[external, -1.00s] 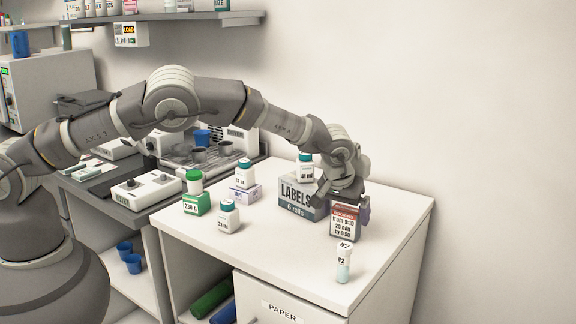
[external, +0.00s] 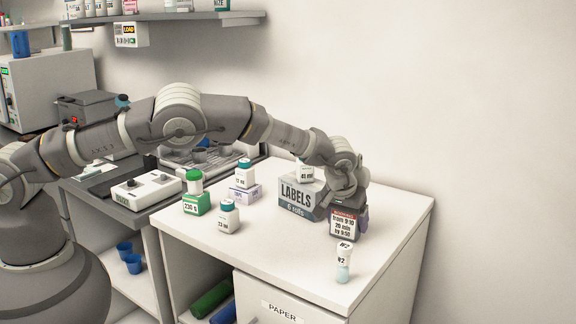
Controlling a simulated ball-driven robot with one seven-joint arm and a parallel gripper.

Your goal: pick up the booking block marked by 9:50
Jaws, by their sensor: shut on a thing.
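The booking block (external: 343,224), with a red top band and dark print reading "by 9:50" on its pale face, stands upright near the right side of the white cabinet top (external: 290,255). My gripper (external: 348,205) comes down on it from above and is shut on it. The fingers are mostly hidden behind and above the block. I cannot tell whether the block's base touches the surface.
A grey LABELS box (external: 298,198) with a bottle (external: 305,173) on top stands just left of the block. Other bottles (external: 228,216) and a green box (external: 196,204) are further left.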

